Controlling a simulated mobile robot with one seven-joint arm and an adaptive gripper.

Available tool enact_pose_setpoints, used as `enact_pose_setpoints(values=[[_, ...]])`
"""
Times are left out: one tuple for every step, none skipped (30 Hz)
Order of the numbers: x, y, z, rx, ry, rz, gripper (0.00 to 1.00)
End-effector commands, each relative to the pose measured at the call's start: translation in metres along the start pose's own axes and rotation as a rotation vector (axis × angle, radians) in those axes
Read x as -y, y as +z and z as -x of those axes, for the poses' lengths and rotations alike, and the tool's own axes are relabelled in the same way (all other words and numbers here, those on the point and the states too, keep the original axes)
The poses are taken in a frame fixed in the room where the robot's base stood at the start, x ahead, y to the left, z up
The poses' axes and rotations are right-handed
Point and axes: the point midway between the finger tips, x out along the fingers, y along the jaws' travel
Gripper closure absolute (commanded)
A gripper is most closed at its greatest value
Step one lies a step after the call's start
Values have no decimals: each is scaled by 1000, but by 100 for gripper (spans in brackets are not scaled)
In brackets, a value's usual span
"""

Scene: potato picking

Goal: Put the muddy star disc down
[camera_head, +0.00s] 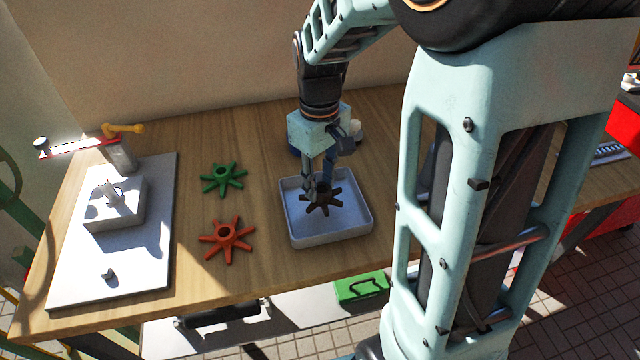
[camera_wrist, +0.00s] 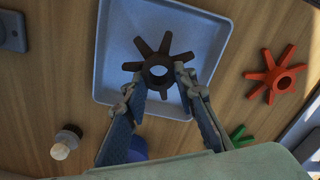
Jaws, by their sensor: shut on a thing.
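The muddy star disc (camera_head: 322,198) is dark brown with several arms and a central hole. It is over the inside of the white tray (camera_head: 287,222); I cannot tell whether it touches the tray floor. My gripper (camera_head: 318,186) points down into the tray and is shut on the disc. In the wrist view the disc (camera_wrist: 160,62) sits between the two fingertips of my gripper (camera_wrist: 160,84), which hold it near its hub. The tray (camera_wrist: 110,50) lies behind it there.
A green star disc (camera_head: 222,178) and an orange-red star disc (camera_head: 227,240) lie on the wooden table (camera_head: 262,215) left of the tray. A white board with a block and clamp fixture (camera_head: 113,204) stands at far left. A small pale-topped object (camera_wrist: 62,146) stands near the tray.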

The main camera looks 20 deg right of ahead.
Motion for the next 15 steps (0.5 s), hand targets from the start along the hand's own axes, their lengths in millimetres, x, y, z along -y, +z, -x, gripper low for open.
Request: enact_pose_setpoints(values=[[-1,1,-5,0,0,-1,98],[-1,2,-7,0,0,-1,98],[-2,3,-12,0,0,-1,98],[-2,3,-16,0,0,-1,98],[-2,4,-20,1,0,0,98],[-2,5,-26,1,0,0,98],[-2,6,-30,1,0,0,98],[-2,7,-33,1,-1,0,98],[-2,7,-37,1,-1,0,98],[-2,8,-39,1,0,1,98],[-2,8,-40,1,0,1,98],[-2,8,-40,0,0,1,98],[-2,8,-39,0,0,1,98],[-2,8,-39,0,0,1,98],[-2,8,-38,0,0,1,98]])
